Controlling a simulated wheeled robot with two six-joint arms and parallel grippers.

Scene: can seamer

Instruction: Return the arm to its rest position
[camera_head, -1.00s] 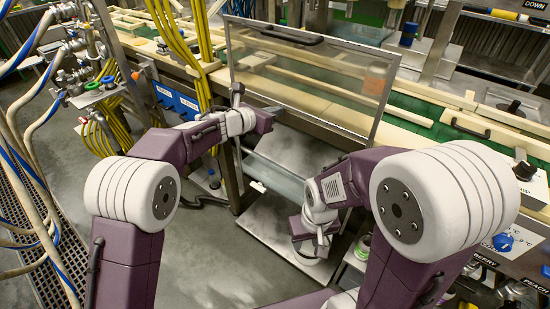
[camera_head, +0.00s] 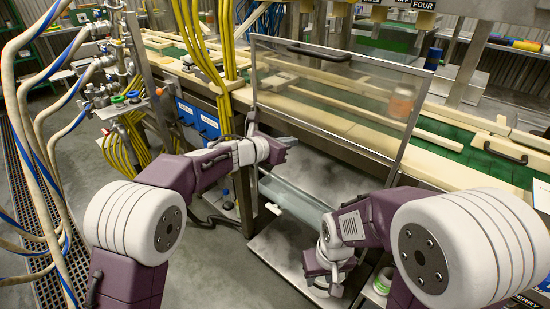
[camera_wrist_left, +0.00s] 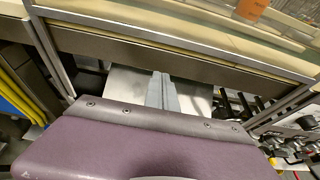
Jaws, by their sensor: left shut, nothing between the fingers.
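My left gripper (camera_head: 288,142) is in front of the clear guard panel of the machine, above the steel shelf. In the left wrist view its grey fingers (camera_wrist_left: 163,92) are together with nothing between them. My left arm is bent, its purple and white links coming in from the left. My right gripper (camera_head: 325,283) is low, near the steel shelf (camera_head: 283,248). Its fingers are too small and hidden to tell their state. My right arm's large white joint fills the right front of the head view.
The framed clear guard (camera_head: 330,85) stands upright before the conveyor (camera_head: 455,143). Yellow hoses (camera_head: 222,60) and blue boxes (camera_head: 207,122) are left of the guard. Pale hoses (camera_head: 35,120) hang at far left. A green-and-white roll (camera_head: 383,280) sits by my right arm. Grey floor shows between.

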